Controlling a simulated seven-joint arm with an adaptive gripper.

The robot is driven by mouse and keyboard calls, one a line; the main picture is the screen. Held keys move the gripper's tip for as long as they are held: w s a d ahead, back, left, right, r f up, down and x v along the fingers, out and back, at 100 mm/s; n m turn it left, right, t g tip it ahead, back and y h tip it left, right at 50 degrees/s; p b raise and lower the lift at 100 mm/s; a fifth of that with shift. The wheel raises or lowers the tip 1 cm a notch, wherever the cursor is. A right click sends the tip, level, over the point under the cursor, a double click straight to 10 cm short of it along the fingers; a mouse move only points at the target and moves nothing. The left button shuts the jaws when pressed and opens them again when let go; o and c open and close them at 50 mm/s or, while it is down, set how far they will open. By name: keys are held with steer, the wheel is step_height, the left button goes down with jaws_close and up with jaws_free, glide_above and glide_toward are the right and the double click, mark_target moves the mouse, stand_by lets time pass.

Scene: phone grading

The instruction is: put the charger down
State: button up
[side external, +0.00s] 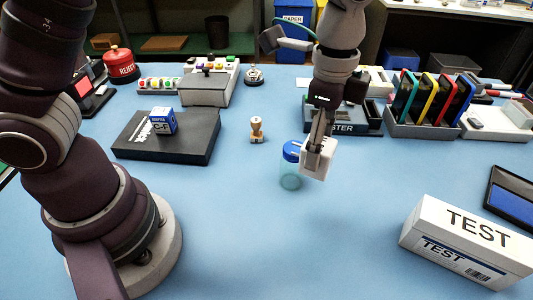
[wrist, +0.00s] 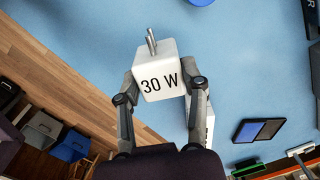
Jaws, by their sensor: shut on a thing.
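The charger is a white block marked "30 W" with metal prongs; it shows in the wrist view (wrist: 157,80) and in the side view (side external: 317,160). My gripper (side external: 318,145) is shut on it, with one finger on each side, as the wrist view also shows (wrist: 162,87). The prongs point away from my palm in the wrist view. The charger appears held above the blue table (side external: 230,235), in front of a blue-lidded jar (side external: 291,179) in the side view and partly covering it. The exact gap under the charger is hard to tell.
A white TEST box (side external: 465,240) and a dark blue pad (side external: 512,198) are at the right. A wooden stamp (side external: 256,130) and a black box (side external: 190,145) with a small blue box (side external: 163,121) lie left. Phones stand in a rack (side external: 405,128). The front middle table is clear.

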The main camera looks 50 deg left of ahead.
steer(key=a+n, duration=0.2)
steer(key=w+a+r+n, duration=0.1)
steer(key=a+n, duration=0.1)
steer(key=a, duration=0.1)
steer(key=w+a+n, duration=0.1)
steer(key=a+n, duration=0.1)
steer(key=n, duration=0.1)
steer(key=shift+w+a+r, duration=0.15)
steer(key=shift+a+r, duration=0.1)
steer(key=a+r+n, duration=0.1)
steer(key=a+n, duration=0.6)
steer(key=s+f+n, duration=0.3)
steer(key=n, duration=0.5)
steer(key=s+f+n, duration=0.3)
steer(key=n, duration=0.6)
steer(key=s+f+n, duration=0.3)
steer(key=n, duration=0.6)
steer(key=shift+s+f, duration=0.1)
steer(key=shift+f, duration=0.25)
steer(key=shift+n, duration=0.3)
steer(key=w, duration=0.5)
steer(key=w+f, duration=0.1)
steer(key=w, duration=0.9)
steer(key=shift+w+a+f, duration=0.1)
steer(key=shift+w+f, duration=0.15)
steer(key=shift+f, duration=1.8)
